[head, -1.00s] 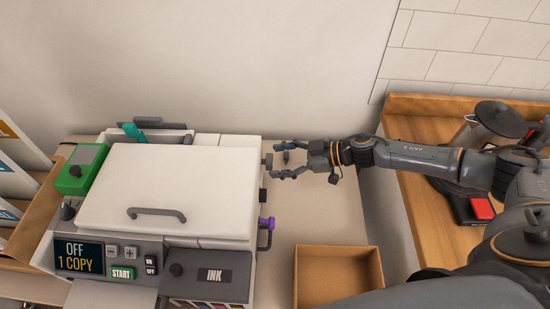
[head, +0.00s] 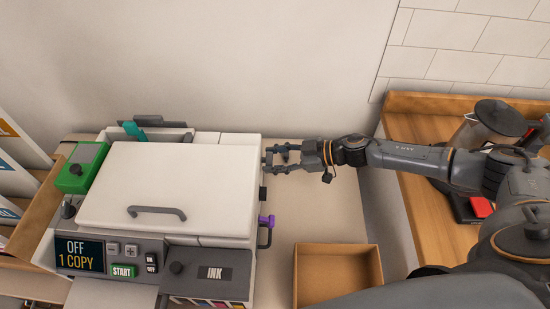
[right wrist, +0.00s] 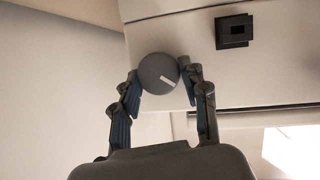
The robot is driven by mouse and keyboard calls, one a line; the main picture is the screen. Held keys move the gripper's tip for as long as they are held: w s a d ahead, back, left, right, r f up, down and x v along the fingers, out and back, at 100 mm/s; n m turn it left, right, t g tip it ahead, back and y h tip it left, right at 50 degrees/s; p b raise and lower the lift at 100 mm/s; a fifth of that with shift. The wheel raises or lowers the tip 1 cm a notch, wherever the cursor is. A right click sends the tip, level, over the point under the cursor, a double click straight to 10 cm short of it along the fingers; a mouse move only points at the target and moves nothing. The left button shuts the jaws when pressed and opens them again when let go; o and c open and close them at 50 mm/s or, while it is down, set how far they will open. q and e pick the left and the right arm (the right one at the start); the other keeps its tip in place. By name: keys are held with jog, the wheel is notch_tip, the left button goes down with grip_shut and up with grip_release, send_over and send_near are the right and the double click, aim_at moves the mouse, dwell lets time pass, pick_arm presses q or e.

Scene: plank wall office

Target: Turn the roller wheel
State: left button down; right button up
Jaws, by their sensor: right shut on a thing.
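The roller wheel (right wrist: 158,74) is a round grey knob with a white mark, on the side of the white printer (right wrist: 200,50). In the right wrist view it sits between the fingertips of my right gripper (right wrist: 160,82), which is shut on it. In the head view my right gripper (head: 270,158) is at the right side of the printer (head: 165,185), near its back, and the wheel is mostly hidden by the fingers. My left gripper is not in view.
A purple lever (head: 266,221) sticks out of the printer's right side, nearer the front. An open cardboard box (head: 338,252) stands right of the printer. A wooden counter (head: 415,130) with a coffee machine is further right. A black socket (right wrist: 234,31) is beside the wheel.

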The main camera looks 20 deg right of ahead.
jog(key=shift+s+f+n+t+h+b, duration=0.1)
jog(key=shift+n+t+h+b, duration=0.05)
jog(key=shift+n+t+b, duration=0.85)
jog(key=shift+s+f+n+t+h+b, duration=0.15)
jog(key=shift+n+t+b, duration=0.5)
jog(key=shift+n, duration=0.65)
jog(key=shift+r, duration=0.15)
jog(key=o, duration=1.1)
jog(key=shift+o, duration=0.2)
